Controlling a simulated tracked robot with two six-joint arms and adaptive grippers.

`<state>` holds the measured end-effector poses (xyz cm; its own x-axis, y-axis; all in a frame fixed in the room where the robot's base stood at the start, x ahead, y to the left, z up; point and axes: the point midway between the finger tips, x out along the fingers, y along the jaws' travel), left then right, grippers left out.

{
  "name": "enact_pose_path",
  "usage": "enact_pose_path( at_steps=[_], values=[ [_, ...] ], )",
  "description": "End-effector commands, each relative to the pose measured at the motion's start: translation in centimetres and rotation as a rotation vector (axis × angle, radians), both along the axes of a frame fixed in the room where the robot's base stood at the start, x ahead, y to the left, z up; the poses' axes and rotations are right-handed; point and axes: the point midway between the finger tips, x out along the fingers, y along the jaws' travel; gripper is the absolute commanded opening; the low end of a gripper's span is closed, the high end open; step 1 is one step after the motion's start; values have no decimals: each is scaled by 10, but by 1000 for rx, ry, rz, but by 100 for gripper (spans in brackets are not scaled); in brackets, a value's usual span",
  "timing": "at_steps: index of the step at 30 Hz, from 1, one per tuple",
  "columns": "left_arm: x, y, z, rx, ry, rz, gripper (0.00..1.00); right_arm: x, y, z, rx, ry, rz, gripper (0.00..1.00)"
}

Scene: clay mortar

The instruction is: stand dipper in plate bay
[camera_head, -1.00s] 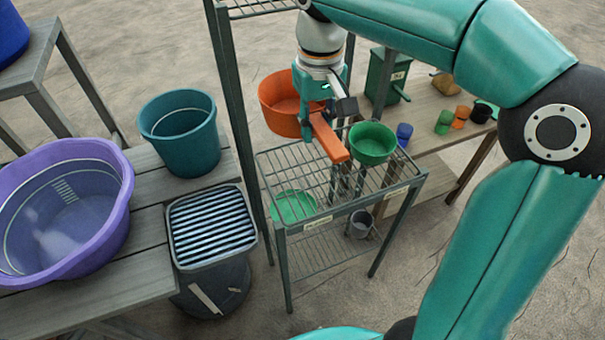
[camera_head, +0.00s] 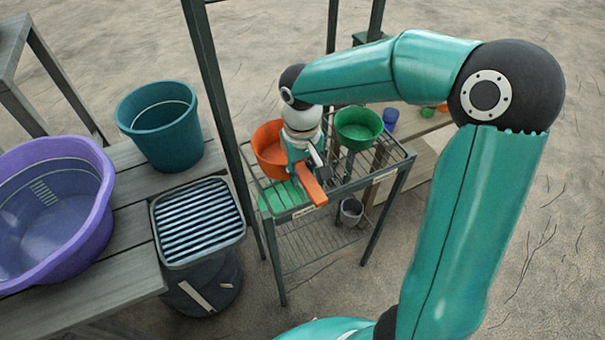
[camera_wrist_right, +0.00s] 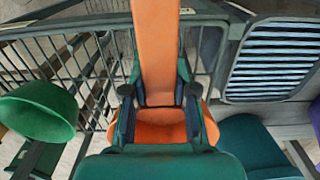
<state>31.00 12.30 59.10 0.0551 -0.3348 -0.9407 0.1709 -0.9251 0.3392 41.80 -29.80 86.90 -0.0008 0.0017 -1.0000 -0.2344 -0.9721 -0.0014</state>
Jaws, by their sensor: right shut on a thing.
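The orange dipper shows in the head view with its bowl (camera_head: 267,146) behind my right gripper and its flat handle sticking out toward the front of the dish rack (camera_head: 335,190). My right gripper (camera_head: 303,168) is shut on the handle, low at the rack's left side. In the right wrist view the orange handle (camera_wrist_right: 157,50) runs up between the fingers. A green plate (camera_head: 275,197) shows at the rack's left, close below the gripper. I cannot tell whether the dipper touches the rack. My left gripper is not in view.
A green bowl-shaped dipper (camera_head: 358,125) stands at the rack's right. A dark post rises at the rack's left. A purple tub (camera_head: 50,200), a teal bucket (camera_head: 160,125) and a slatted bin (camera_head: 198,222) stand left. A grey pail (camera_head: 351,210) is below.

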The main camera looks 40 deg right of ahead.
Motion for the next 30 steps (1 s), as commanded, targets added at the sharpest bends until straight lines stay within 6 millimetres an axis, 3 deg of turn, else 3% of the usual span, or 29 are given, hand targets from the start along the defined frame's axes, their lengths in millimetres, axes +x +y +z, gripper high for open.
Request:
enact_pose_path(
  at_steps=[3,12,13,17,30],
  values=[
    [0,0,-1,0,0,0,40,0,0,-10,0,1,0,0],
    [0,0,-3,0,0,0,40,0,0,-12,0,-1,0,0],
    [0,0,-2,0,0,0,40,0,0,-12,0,0,0,30],
    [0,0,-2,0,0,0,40,0,0,-11,0,0,0,52],
    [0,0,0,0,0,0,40,1,0,-3,0,-3,0,52]
  ],
)
